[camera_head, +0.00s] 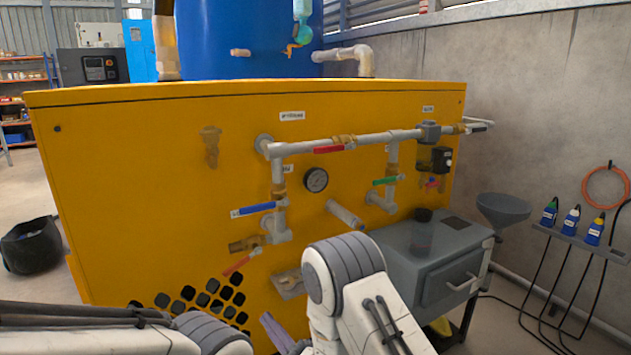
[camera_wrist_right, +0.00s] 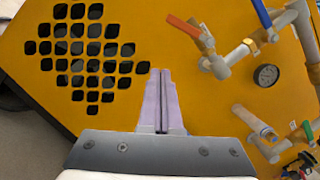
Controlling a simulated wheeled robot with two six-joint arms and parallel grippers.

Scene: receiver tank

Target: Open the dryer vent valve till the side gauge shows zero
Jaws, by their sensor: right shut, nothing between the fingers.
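A yellow panel (camera_head: 130,170) carries grey pipework with several lever valves. The round side gauge (camera_head: 316,180) has a dark face; its needle is too small to read, also in the right wrist view (camera_wrist_right: 266,75). A red-orange lever (camera_head: 241,263) hangs slanted at the low brass valve (camera_head: 245,244); this lever also shows in the right wrist view (camera_wrist_right: 184,28). I cannot tell which valve is the dryer vent. My right gripper (camera_wrist_right: 160,74), with pale purple fingers, is shut and empty, apart from the lever and below it. My left gripper is out of view.
Blue (camera_head: 255,209), green (camera_head: 386,181) and red (camera_head: 330,149) levers sit on the pipes above. An open pipe stub (camera_head: 346,215) juts out below the gauge. A grey cabinet (camera_head: 425,265) stands at the right. A perforated grille (camera_wrist_right: 80,50) is left of my fingers.

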